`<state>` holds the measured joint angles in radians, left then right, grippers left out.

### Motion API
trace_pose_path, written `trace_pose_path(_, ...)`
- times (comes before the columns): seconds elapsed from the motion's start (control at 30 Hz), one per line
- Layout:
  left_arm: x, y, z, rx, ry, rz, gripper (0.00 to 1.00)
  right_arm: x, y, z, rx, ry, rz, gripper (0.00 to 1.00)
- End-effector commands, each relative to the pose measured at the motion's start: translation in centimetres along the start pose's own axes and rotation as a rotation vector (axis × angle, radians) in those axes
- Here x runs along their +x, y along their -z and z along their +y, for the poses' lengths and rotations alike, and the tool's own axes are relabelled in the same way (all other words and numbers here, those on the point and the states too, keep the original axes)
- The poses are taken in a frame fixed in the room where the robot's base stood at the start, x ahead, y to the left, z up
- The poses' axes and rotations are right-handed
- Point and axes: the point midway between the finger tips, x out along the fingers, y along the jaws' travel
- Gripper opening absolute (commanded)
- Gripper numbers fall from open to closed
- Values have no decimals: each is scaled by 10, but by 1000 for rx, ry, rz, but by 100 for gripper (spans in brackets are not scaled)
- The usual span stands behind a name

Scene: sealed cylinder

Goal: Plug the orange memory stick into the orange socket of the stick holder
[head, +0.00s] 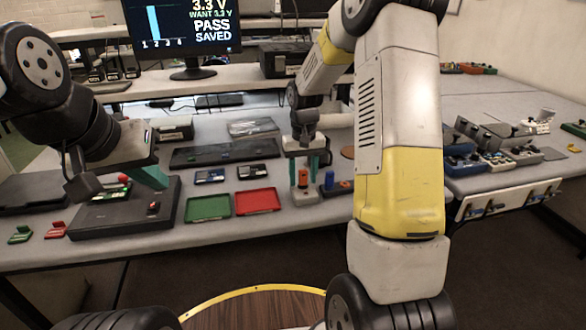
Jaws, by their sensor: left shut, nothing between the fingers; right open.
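An orange upright piece, which looks like the memory stick (303,178), stands on a small grey block (306,195). My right gripper (303,180) is above that block, with its teal fingers open on either side of the orange piece. Just right of it, a darker low block (335,193) carries a blue upright piece (329,180) and a small orange part (344,185). I cannot tell which block is the stick holder or whether the stick is fully seated. My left gripper (160,184) is shut and empty above a dark box.
The dark box (110,217) has red buttons. A green tray (208,208) and a red tray (257,201) lie between my grippers. A monitor (182,35) showing "PASS SAVED" stands behind. My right arm hides part of the table.

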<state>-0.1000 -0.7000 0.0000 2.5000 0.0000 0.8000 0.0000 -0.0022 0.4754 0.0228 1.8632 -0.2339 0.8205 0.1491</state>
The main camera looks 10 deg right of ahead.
Motion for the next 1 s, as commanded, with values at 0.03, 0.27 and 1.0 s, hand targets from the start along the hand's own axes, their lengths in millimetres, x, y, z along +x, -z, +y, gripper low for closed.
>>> trace_pose_path(0.03,0,0,0,0,0,0,0,0,0,0,0,0,0,45)
trace_pose_path(0.27,0,0,0,0,0,0,0,0,0,0,0,0,0,45)
trace_pose_path(1.0,0,0,0,0,0,0,0,0,0,0,0,0,0,0)
